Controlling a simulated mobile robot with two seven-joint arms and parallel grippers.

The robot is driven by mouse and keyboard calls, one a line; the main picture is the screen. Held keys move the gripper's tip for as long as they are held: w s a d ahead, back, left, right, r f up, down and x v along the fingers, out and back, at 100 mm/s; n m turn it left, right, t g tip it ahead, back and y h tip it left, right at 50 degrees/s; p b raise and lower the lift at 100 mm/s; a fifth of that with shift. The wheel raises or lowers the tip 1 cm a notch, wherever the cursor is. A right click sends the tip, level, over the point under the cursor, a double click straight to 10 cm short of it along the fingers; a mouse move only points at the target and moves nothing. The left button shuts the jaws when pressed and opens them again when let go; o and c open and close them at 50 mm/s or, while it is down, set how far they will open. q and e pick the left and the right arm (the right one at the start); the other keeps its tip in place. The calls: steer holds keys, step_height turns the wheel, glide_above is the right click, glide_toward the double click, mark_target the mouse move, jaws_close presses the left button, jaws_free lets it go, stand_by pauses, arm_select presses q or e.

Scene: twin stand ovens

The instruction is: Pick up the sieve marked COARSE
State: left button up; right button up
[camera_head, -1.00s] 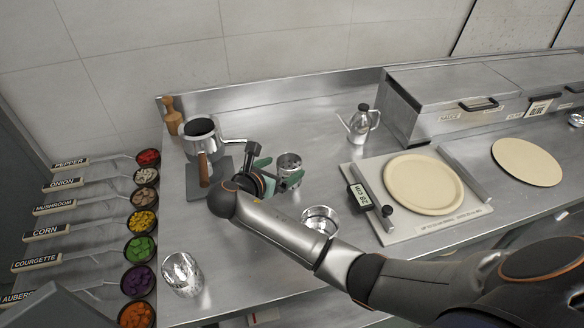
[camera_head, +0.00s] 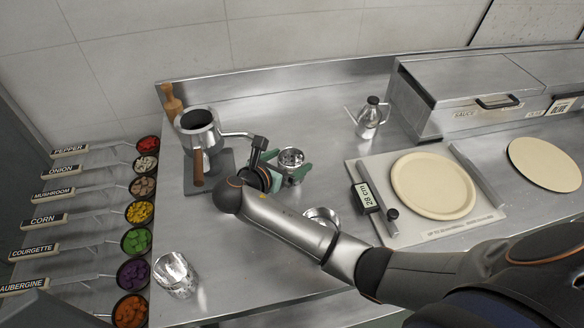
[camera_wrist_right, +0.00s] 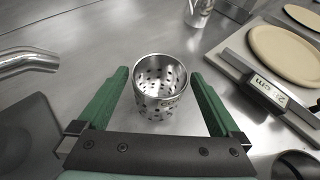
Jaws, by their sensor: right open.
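A perforated metal cup (camera_head: 291,160) stands upright on the steel counter. It also shows in the right wrist view (camera_wrist_right: 160,88), with large round holes in its wall. No COARSE marking can be read on it. My right gripper (camera_head: 285,168) is open, its green fingers on either side of the cup. In the right wrist view its fingers (camera_wrist_right: 160,95) reach along both sides with gaps to the cup wall. Another shiny metal cup (camera_head: 176,274) stands at the front left, and a third (camera_head: 322,213) is partly hidden behind my right forearm. My left gripper is not in view.
A metal pot with a spout (camera_head: 199,128) stands on a grey base (camera_head: 222,183) left of my right gripper. An oil can (camera_head: 369,118) stands behind. A white board (camera_head: 445,232) with a dough disc (camera_head: 433,186) lies right. Topping bowls line the left edge.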

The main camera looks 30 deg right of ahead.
steer(key=c, duration=1.2)
steer(key=shift+w+d+r, duration=0.1)
steer(key=shift+r, duration=0.05)
steer(key=shift+c, duration=0.2)
